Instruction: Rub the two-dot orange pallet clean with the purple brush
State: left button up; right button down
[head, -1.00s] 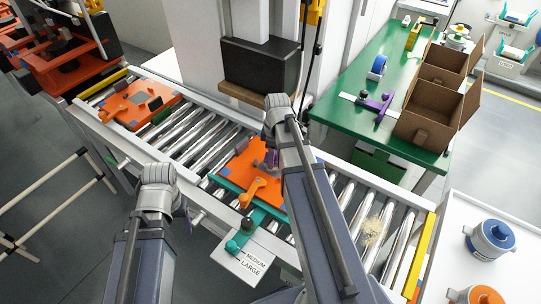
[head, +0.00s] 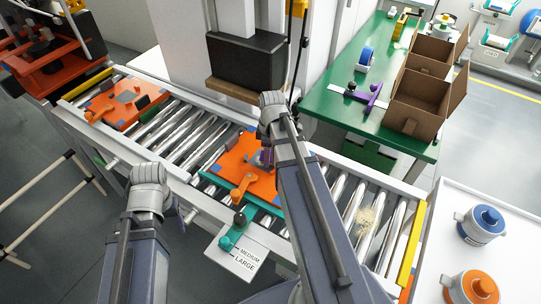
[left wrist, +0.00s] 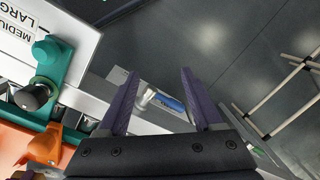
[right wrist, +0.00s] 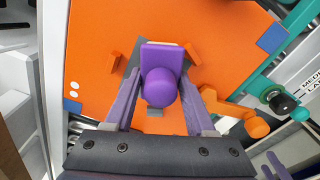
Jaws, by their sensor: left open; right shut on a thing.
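The two-dot orange pallet (head: 232,162) lies on the roller conveyor in the head view. It fills much of the right wrist view (right wrist: 98,60), with two white dots at its left edge. My right gripper (right wrist: 160,95) is shut on the purple brush (right wrist: 161,88) over the pallet's grey middle patch. The brush's bristles are hidden, so I cannot tell whether they touch. In the head view my right arm partly covers brush and pallet. My left gripper (left wrist: 158,75) is open and empty, beside the conveyor's front edge and above the floor.
A teal clamp with a dark knob (head: 239,219) stands at the conveyor's front by the MEDIUM/LARGE plate. Another orange pallet (head: 108,111) lies at left. Light debris (head: 366,219) sits on the right rollers. A dark press block (head: 246,58) stands behind. A green table (head: 335,105) holds cardboard boxes (head: 415,112).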

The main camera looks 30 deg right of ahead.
jog(key=shift+w+a, duration=0.35)
jog(key=shift+w, duration=0.2)
jog(key=shift+w+a, duration=0.3)
jog(key=shift+w, duration=0.25)
jog(key=shift+w+a+f, duration=0.1)
jog(key=shift+w+a, duration=0.2)
jog(key=shift+w, duration=0.25)
jog(key=shift+w+a+f, duration=0.1)
jog(key=shift+w+a, duration=0.15)
jog(key=shift+w, duration=0.25)
jog(key=shift+w+a, duration=0.35)
jog(key=shift+w, duration=0.1)
jog(key=shift+r, duration=0.1)
jog(key=r+p, duration=0.2)
jog(key=shift+w+a+r, duration=0.15)
jog(key=shift+w+r, duration=0.05)
jog(key=shift+r, duration=0.15)
jog(key=r+p, duration=0.3)
jog(key=shift+s+r+p, duration=0.1)
jog(key=shift+s+p, duration=0.1)
jog(key=shift+p, duration=0.15)
